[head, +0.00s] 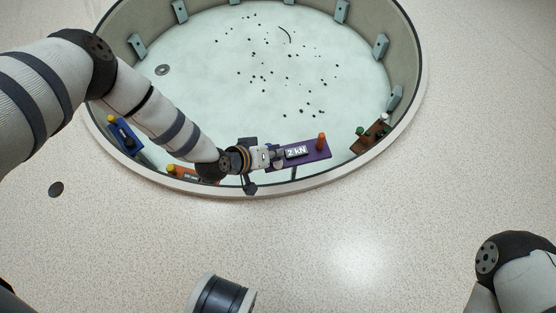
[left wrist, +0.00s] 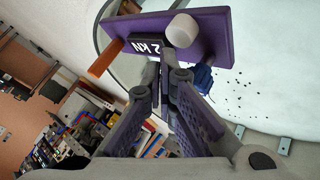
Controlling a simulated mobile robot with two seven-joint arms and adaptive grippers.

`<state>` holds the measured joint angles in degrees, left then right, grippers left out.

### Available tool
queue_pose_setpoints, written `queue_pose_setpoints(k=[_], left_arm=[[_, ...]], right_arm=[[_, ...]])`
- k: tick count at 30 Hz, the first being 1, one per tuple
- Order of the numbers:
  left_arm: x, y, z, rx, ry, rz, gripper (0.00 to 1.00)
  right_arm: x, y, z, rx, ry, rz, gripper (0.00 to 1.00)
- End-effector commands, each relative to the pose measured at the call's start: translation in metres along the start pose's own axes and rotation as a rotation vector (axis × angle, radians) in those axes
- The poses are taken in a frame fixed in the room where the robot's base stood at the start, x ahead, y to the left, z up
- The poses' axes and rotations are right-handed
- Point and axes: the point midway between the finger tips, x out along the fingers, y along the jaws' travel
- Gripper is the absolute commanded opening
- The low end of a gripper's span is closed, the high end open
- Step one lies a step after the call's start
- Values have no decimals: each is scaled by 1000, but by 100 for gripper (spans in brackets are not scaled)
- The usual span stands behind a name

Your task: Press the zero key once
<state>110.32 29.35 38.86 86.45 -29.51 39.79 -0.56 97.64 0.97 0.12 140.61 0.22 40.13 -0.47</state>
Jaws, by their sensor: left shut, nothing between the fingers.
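A purple panel (head: 318,155) sits at the near rim of the round pit. It bears a dark display (head: 297,152) reading "2 kN" and an upright orange peg (head: 321,142). The left wrist view shows the purple panel (left wrist: 213,32) tilted, with the display (left wrist: 147,46), the orange peg (left wrist: 105,58) and a white round knob (left wrist: 182,30). No zero label is readable. My left gripper (head: 279,157) is shut and empty at the panel's left part. Its fingertips (left wrist: 167,76) are just below the display and knob in the wrist view; contact cannot be told.
Other panels sit along the rim: blue (head: 124,136) at left, orange (head: 186,172) partly behind my left arm, brown (head: 370,136) at right. The pit floor (head: 215,65) holds scattered dark specks. Speckled floor (head: 390,230) in front is clear. Cluttered shelves show in the wrist view.

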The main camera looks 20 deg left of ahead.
Motion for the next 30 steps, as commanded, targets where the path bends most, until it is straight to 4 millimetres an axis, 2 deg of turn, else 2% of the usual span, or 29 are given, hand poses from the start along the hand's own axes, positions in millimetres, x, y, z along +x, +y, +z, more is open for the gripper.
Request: queue_pose_setpoints(k=[30], left_arm=[[9, -7, 7, 0, 0, 0, 0]], right_arm=[[6, 0, -5, 0, -10, 0, 40]])
